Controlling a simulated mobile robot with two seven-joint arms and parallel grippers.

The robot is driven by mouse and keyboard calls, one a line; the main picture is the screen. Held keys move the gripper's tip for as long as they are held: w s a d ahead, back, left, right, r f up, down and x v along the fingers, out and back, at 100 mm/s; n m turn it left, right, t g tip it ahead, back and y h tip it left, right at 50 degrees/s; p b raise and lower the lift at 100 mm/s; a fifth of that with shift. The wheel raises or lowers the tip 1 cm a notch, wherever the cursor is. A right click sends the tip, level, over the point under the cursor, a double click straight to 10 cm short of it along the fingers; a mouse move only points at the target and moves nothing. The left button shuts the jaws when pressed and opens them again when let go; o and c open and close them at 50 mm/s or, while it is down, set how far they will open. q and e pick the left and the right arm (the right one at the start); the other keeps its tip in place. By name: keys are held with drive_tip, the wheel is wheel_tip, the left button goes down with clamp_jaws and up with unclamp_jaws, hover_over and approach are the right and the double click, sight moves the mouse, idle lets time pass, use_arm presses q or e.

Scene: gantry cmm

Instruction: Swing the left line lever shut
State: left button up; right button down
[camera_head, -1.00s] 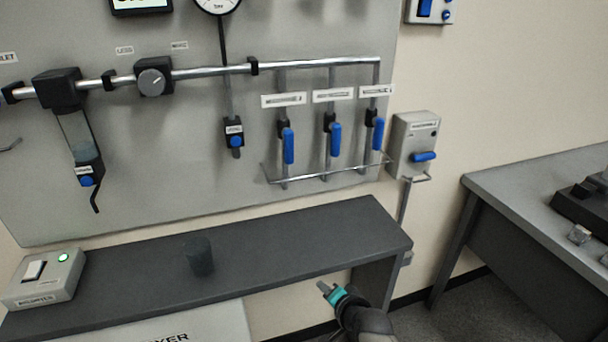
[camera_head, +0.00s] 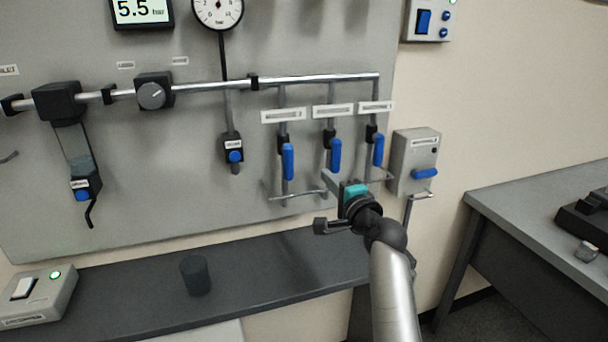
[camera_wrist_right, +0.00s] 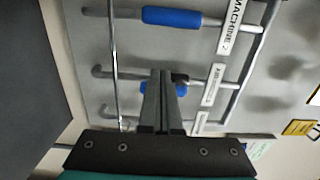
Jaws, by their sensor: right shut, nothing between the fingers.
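Three blue line levers hang from black valves on the wall panel, each pointing down along its pipe. The left line lever (camera_head: 288,162) is under the leftmost label; it also shows in the right wrist view (camera_wrist_right: 172,17), clear of the fingers. The middle lever (camera_head: 335,154) is partly hidden behind the fingers in the wrist view. The right lever (camera_head: 378,150) hangs beside it. My right gripper (camera_head: 328,178) is shut and empty, in front of the lower middle pipe, right of the left lever. Its closed fingers show in the wrist view (camera_wrist_right: 162,75). My left gripper is out of view.
A thin metal rail (camera_head: 297,195) runs across below the levers. A grey box with a blue handle (camera_head: 413,162) stands right of the panel. A dark shelf (camera_head: 250,275) below carries a dark cup (camera_head: 195,276) and a switch box (camera_head: 37,297).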

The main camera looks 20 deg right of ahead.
sight(288, 162)
drive_tip(key=w+a, duration=0.4)
drive_tip(key=w, duration=0.1)
drive_tip(key=shift+a, duration=0.15)
idle(0.5)
